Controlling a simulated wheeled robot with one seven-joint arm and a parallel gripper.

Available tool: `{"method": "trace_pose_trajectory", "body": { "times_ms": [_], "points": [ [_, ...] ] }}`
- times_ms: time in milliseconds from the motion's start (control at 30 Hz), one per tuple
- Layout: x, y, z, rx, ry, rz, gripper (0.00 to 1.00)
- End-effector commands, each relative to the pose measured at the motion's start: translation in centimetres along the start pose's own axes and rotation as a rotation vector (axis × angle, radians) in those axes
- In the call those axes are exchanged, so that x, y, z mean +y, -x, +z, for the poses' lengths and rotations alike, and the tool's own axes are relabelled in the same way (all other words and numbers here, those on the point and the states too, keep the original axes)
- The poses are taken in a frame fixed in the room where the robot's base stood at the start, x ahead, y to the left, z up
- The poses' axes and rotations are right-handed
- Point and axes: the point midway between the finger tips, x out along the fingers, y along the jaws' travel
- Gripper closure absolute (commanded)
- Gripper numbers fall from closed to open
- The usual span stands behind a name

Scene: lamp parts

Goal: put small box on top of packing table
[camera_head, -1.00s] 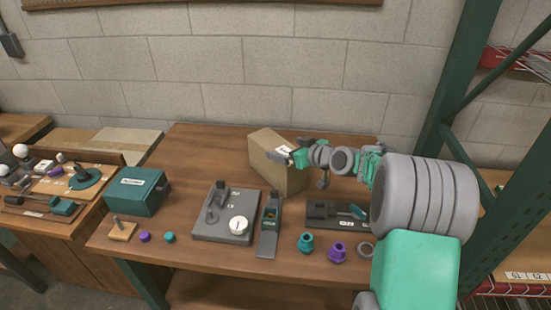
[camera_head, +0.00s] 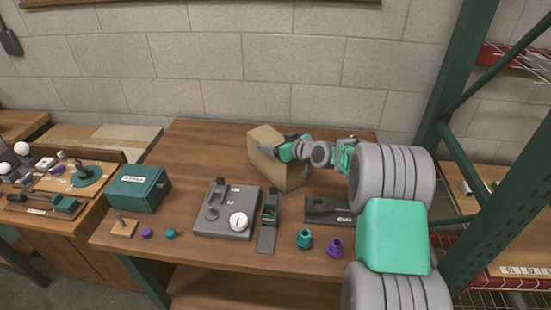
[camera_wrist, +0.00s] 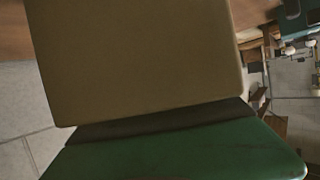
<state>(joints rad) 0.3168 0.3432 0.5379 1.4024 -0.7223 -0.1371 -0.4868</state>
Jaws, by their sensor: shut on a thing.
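The small box (camera_head: 266,160), a plain tan carton, is at the back right part of the wooden packing table (camera_head: 205,152). My gripper (camera_head: 284,150) reaches in from the right and is shut on the box near its upper right side. In the wrist view the box (camera_wrist: 140,55) fills the upper middle, close to the camera. A dark green surface lies just below it there. The box looks upright; whether its underside touches the tabletop is hard to tell. The gripper partly hides the box's right side.
A teal box (camera_head: 138,188) stands at the table's left. A grey fixture with a white dial (camera_head: 226,212), a narrow grey holder (camera_head: 269,222) and teal (camera_head: 304,239) and purple (camera_head: 335,246) parts line the front. A green rack post (camera_head: 470,90) stands right. The back left tabletop is clear.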

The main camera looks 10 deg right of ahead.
Motion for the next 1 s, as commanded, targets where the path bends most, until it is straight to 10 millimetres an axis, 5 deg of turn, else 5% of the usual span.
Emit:
{"method": "trace_pose_trajectory", "body": {
  "times_ms": [767, 1000],
  "points": [
    [0.01, 0.02, -0.02, 0.0, 0.0, 0.0, 0.91],
    [0.12, 0.13, -0.72, 0.01, 0.006, 0.002, 0.91]
  ]
}}
